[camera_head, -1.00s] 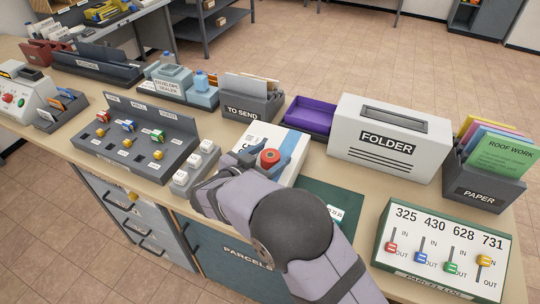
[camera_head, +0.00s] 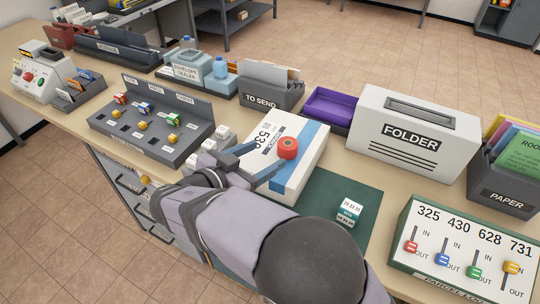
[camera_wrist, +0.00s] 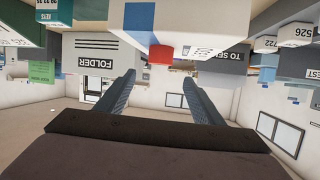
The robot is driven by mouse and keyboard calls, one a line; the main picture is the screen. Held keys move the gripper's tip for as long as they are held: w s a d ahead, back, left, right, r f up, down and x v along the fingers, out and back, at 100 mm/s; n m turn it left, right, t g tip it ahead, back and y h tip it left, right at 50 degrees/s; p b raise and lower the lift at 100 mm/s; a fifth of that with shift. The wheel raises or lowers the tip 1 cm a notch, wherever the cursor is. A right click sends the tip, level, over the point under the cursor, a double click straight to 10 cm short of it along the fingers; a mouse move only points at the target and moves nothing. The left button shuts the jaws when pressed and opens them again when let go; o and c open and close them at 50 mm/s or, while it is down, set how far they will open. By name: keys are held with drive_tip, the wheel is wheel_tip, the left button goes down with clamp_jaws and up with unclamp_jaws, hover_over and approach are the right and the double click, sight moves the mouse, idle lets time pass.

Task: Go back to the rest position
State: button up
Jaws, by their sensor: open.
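My gripper (camera_head: 264,160) is open, its two grey fingers spread apart with nothing visible between them. In the head view it is low over the counter, at the left part of a white and blue parcel box (camera_head: 305,155). A red round knob-like piece (camera_head: 288,148) is on or over the box, just right of the fingertips. In the wrist view the picture is upside down, and the gripper (camera_wrist: 159,76) shows two separated fingers with the red piece (camera_wrist: 161,54) beyond them. I cannot tell whether a finger touches the box.
A grey key panel (camera_head: 150,120) and small white blocks (camera_head: 210,148) stand left of the gripper. Behind are the TO SEND tray (camera_head: 268,98), a purple tray (camera_head: 328,108) and the FOLDER box (camera_head: 412,132). A white cube (camera_head: 349,213) lies on a green mat (camera_head: 322,200). A switch panel (camera_head: 460,240) is at right.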

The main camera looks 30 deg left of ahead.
drive_tip(key=shift+s+r, duration=0.15)
drive_tip(key=shift+s, duration=0.15)
drive_tip(key=w+d+f+g+h+p, duration=0.1)
drive_tip(key=w+d+f+g, duration=0.15)
drive_tip(key=d, duration=0.75)
drive_tip(key=w+d+f+n+g+h+p, duration=0.1)
drive_tip(key=d+g, duration=0.3)
drive_tip(key=d, duration=0.7)
drive_tip(key=w+d+f+g+h+p, duration=0.15)
drive_tip(key=d+g, duration=0.25)
drive_tip(key=d, duration=0.6)
drive_tip(key=s+d+f+g+y+p, duration=0.1)
drive_tip(key=s+d+y, duration=0.2)
drive_tip(key=s+d, duration=0.2)
drive_tip(key=s+d+f+n+g+y+p, duration=0.1)
drive_tip(key=s+d, duration=0.4)
drive_tip(key=s, duration=0.5)
drive_tip(key=shift+f+n+g+y+p, duration=0.3)
drive_tip(key=shift+f+g+y+p, duration=0.15)
drive_tip(key=shift+g+y, duration=0.4)
